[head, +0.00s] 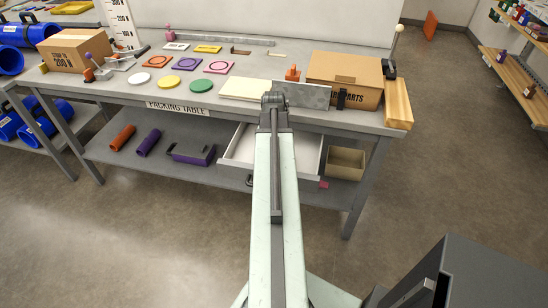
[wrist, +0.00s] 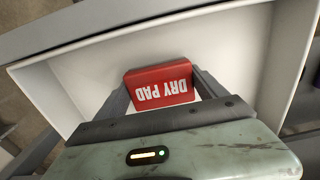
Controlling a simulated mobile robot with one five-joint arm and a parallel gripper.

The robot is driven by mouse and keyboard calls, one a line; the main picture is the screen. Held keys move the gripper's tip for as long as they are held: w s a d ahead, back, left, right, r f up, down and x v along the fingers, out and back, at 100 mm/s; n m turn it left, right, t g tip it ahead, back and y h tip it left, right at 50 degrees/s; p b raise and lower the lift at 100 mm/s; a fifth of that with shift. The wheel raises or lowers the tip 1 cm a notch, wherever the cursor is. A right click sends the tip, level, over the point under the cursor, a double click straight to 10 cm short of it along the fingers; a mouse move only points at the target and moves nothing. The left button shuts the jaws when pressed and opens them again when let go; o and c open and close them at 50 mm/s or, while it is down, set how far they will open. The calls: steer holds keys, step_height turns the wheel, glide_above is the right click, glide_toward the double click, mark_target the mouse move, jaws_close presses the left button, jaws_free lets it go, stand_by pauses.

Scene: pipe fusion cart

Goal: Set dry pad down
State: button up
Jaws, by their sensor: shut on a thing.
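The dry pad (wrist: 160,78) is a red block with white "DRY PAD" lettering, upside down in the wrist view. My gripper (wrist: 162,94) is shut on it, with one dark finger at each side. The pad shows against the inside of an open white drawer (wrist: 240,38); I cannot tell whether it touches the drawer floor. In the head view the drawer (head: 307,155) is pulled out under the packing table (head: 135,100). There my arm covers the middle of the drawer and hides the gripper and pad.
On the tabletop are coloured discs, square pads, a cream board (head: 245,89), a grey metal plate (head: 303,95) and a cardboard box (head: 345,75).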

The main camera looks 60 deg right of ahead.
steer(key=o, duration=1.3)
steer(key=shift+c, duration=0.2)
step_height(320, 180, up, 12)
steer(key=p, duration=1.2)
steer(key=shift+p, duration=0.3)
steer(key=shift+r, duration=0.1)
